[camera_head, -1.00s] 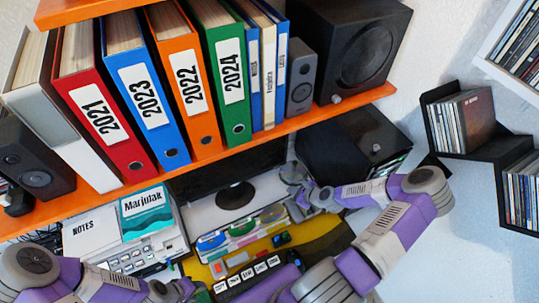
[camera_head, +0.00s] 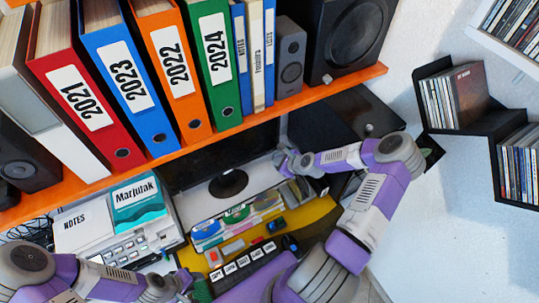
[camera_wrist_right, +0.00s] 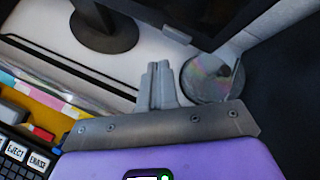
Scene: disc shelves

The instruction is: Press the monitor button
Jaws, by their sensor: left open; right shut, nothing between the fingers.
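The dark monitor (camera_head: 225,148) stands under the orange shelf, which hides its upper part. Its round dark stand base (camera_head: 228,184) rests on the white desk. My right gripper (camera_head: 283,160) is near the monitor's lower right corner. In the right wrist view its fingers (camera_wrist_right: 158,82) are shut with nothing between them, below the monitor's dark lower edge (camera_wrist_right: 215,18). A small grey tab (camera_wrist_right: 177,35) sits on that edge; I cannot tell whether it is the button. The fingers look apart from it. My left gripper (camera_head: 182,280) is open at the lower left, low over the desk.
A shiny disc (camera_wrist_right: 208,78) lies right of the right fingers. The orange shelf (camera_head: 270,113) with binders and speakers hangs above. A yellow tray (camera_head: 300,218) with coloured items and a labelled key panel (camera_head: 240,262) lie in front. A notes box (camera_head: 82,228) stands left.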

